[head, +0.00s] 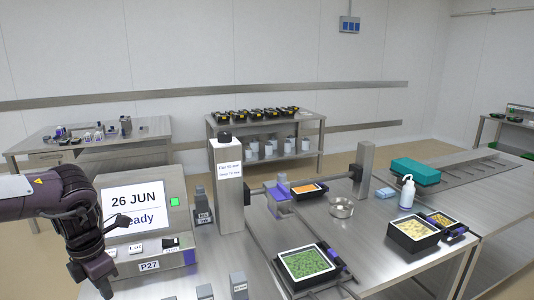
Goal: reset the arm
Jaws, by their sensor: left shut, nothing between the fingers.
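My left arm comes in from the left edge and bends down in front of the sealer's control panel (178,193). My left gripper (121,222) is small and dark, shut and empty, and overlaps the lower left of the screen in the picture. I cannot tell whether it touches the panel. The screen (135,203) reads "26 JUN" and a partly covered word ending in "eady", with a green square to its right. My right gripper is not in view.
A metal post (228,190) stands right of the panel. On the steel table are a tray of green food (283,266), an orange-filled tray (308,194), a glass bowl (341,214), a white bottle (407,194) and a pale-food tray (399,246). A shelf with black trays stands behind.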

